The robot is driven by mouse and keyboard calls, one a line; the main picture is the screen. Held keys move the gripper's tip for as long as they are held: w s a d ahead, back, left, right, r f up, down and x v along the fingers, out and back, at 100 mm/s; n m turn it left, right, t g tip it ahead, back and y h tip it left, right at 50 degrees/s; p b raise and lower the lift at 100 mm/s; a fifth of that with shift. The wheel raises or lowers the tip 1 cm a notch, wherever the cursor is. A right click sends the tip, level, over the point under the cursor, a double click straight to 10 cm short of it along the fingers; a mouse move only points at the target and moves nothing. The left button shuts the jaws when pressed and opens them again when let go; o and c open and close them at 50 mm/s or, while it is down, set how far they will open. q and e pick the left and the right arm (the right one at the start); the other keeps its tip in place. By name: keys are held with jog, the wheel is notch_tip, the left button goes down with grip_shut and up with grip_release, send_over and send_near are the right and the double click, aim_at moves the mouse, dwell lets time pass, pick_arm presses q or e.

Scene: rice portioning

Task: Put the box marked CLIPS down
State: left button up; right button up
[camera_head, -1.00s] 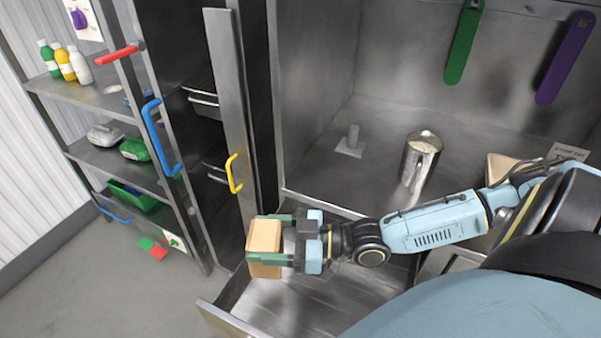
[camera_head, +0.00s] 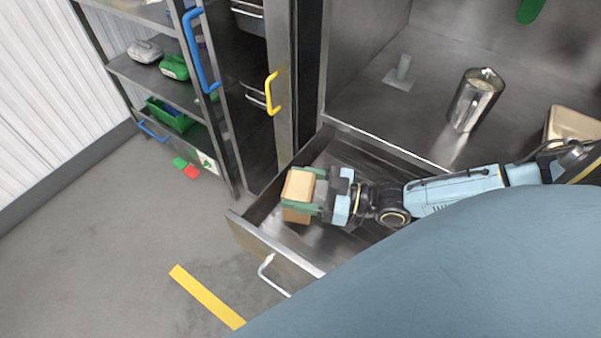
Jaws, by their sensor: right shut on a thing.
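A tan box (camera_head: 298,187) is held between the green fingers of my right gripper (camera_head: 303,193). No marking can be read on the side of the box that shows. The gripper is shut on it. The box is over or inside the open metal drawer (camera_head: 255,241), near its left end; I cannot tell whether it touches the drawer floor. My right arm comes in from the right across the drawer. My left gripper is not in view.
A metal canister (camera_head: 474,100) and another tan box (camera_head: 570,124) stand on the steel counter above the drawer. A shelf rack with a green bin (camera_head: 170,113) stands at the left. Yellow-handled cabinet (camera_head: 272,93) is beside the drawer. Yellow floor tape (camera_head: 206,296) lies in front.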

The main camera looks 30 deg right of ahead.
jog(key=shift+f, duration=0.1)
jog(key=shift+f+b, duration=0.35)
jog(key=shift+f, duration=0.15)
jog(key=o, duration=1.1)
jog(key=shift+r, duration=0.15)
jog(key=p+v, duration=0.1)
jog(key=v, duration=0.6)
jog(key=shift+s+d+r, duration=0.2)
jog(key=shift+s+r, duration=0.05)
jog(key=shift+r, duration=0.25)
